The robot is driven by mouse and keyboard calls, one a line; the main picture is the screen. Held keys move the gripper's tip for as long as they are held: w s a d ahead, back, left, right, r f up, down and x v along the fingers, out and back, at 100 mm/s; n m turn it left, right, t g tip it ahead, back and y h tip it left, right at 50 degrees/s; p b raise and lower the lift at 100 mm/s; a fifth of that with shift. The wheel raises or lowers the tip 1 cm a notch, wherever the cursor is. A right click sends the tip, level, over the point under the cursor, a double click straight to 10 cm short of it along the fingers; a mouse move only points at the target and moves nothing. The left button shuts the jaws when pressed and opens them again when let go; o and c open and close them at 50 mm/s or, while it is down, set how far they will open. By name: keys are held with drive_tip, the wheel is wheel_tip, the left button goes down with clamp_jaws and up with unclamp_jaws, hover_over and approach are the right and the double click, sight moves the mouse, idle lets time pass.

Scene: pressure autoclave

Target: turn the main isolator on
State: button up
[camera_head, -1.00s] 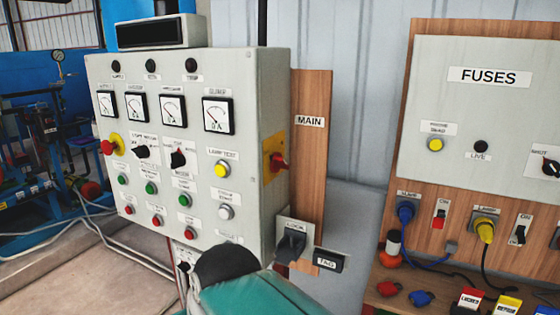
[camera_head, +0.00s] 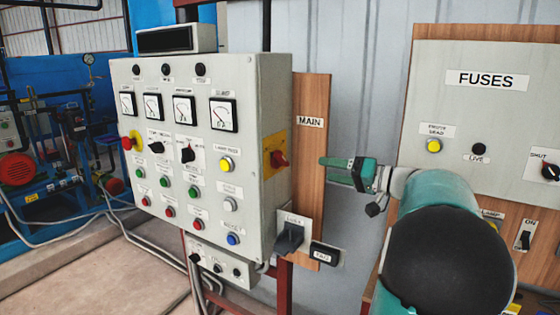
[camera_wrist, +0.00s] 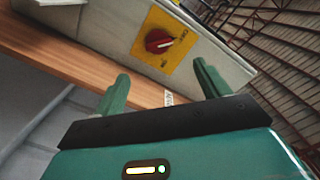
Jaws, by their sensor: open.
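The main isolator (camera_head: 279,159) is a red rotary knob on a yellow plate, on the right side wall of the grey control cabinet. A wooden board labelled MAIN (camera_head: 311,122) stands just right of it. The knob also shows in the wrist view (camera_wrist: 158,41), with small lettering around it too blurred to read surely. My gripper (camera_head: 328,169) is to the right of the isolator, pointing left at it, apart from it. In the wrist view its two green fingers (camera_wrist: 160,88) are spread and empty, with the knob beyond the gap between them.
The cabinet front (camera_head: 160,105) carries dials, knobs and buttons. A grey LOCK switch (camera_head: 289,238) and a black TAG block (camera_head: 325,254) sit below the isolator. The FUSES panel (camera_head: 475,130) stands at right, behind my arm. Corrugated wall space lies between the boards.

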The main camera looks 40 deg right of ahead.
sight(281, 160)
drive_tip(key=x, duration=1.3)
drive_tip(key=shift+w+d+r, duration=0.2)
drive_tip(key=shift+w+d, duration=0.1)
drive_tip(key=shift+w, duration=0.1)
drive_tip(key=c, duration=1)
